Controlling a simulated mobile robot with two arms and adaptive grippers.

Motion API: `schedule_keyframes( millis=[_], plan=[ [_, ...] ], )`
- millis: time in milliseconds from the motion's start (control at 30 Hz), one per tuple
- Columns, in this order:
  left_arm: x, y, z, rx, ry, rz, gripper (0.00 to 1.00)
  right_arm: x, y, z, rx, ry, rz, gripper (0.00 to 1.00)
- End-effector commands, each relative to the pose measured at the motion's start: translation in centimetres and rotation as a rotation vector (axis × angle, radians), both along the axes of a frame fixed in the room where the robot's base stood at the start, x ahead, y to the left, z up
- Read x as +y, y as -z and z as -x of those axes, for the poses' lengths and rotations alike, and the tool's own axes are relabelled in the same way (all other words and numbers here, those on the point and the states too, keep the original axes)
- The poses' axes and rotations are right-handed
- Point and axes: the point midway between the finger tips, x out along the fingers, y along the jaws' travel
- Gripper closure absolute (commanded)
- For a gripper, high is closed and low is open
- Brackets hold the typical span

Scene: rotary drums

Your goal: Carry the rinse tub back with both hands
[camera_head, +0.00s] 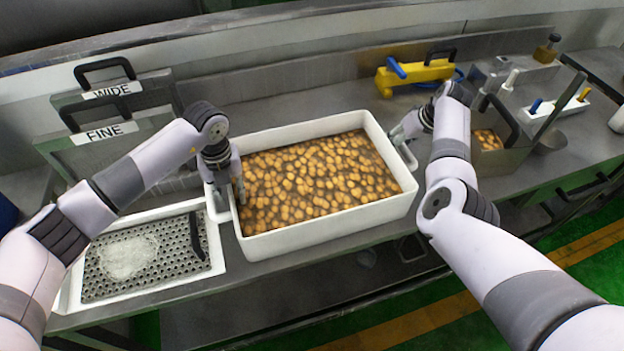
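The rinse tub (330,224) is a white rectangular tub full of tan, potato-like pieces (315,180) in brownish liquid. It is at the front of the metal counter, mid-view. My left gripper (224,186) points down at the tub's left wall, with one finger at the inside and the other by the white left handle (219,212). My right gripper (402,138) is at the tub's right wall by the right handle (407,157), partly hidden by its own arm. I cannot tell how firmly either one is closed.
A perforated tray (110,285) with a clear pile lies left of the tub. Panels labelled WIDE (112,91) and FINE (104,132) stand behind it. A yellow tool (415,73) lies behind the tub. A metal container (486,138) stands at right. The counter behind the tub has bare room.

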Motion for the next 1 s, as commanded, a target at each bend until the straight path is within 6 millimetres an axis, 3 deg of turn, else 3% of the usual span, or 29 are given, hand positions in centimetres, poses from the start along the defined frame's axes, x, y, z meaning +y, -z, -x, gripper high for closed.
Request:
schedule_keyframes(
  millis=[200, 600, 833, 1000],
  plan=[
    [0.00, 0.01, 0.01, 0.000, 0.000, 0.000, 0.72, -0.04, -0.03, -0.01, 0.000, 0.000, 0.000, 0.59],
    [0.01, -0.02, 0.00, 0.000, 0.000, 0.000, 0.99, -0.04, -0.04, 0.00, 0.000, 0.000, 0.000, 0.85],
    [0.01, -0.03, -0.01, 0.000, -0.001, 0.000, 1.00, -0.04, -0.04, 0.01, 0.000, 0.001, 0.000, 1.00],
    [0.01, -0.03, -0.01, 0.000, -0.001, 0.000, 1.00, -0.05, -0.05, 0.01, 0.000, 0.001, 0.000, 1.00]
  ],
)
